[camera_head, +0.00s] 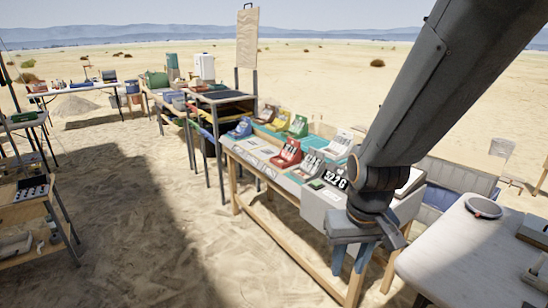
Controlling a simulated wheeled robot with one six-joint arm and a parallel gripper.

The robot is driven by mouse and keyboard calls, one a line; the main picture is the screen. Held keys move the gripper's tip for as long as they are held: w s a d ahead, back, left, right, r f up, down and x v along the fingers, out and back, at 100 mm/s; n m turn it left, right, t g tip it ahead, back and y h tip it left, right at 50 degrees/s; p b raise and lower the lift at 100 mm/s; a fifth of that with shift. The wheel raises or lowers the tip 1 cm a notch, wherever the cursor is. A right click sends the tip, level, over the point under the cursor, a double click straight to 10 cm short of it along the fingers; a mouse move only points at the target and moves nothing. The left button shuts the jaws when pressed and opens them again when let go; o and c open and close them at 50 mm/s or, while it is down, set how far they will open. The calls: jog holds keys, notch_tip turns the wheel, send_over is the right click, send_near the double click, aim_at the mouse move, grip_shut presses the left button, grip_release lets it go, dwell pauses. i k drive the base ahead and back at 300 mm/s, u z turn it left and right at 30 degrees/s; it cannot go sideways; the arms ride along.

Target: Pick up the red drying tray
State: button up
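A red tray-like holder (287,153), which looks like the red drying tray, stands on the long work table (262,160) in the middle of the view. It slopes, and pale pieces show on its face. My gripper (350,268) hangs at the end of my arm at the right, pointing down. Its two bluish fingers are apart with nothing seen between them. It is to the right of the red tray and nearer to me, apart from it, by the table's near right end. The tray's far side is hidden.
Blue (241,128), yellow (267,114), green (298,126) and white (340,144) holders stand around the red one. A box with a number display (335,180) stands close to my arm. A pale table (470,255) is at right. Open sand (130,190) lies left.

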aim_at(289, 156)
jog(key=u, duration=0.8)
jog(key=i, duration=1.15)
jog(key=u, duration=0.6)
jog(key=i, duration=1.2)
jog(key=z, duration=1.25)
jog(key=i, duration=0.95)
jog(key=z, duration=0.95)
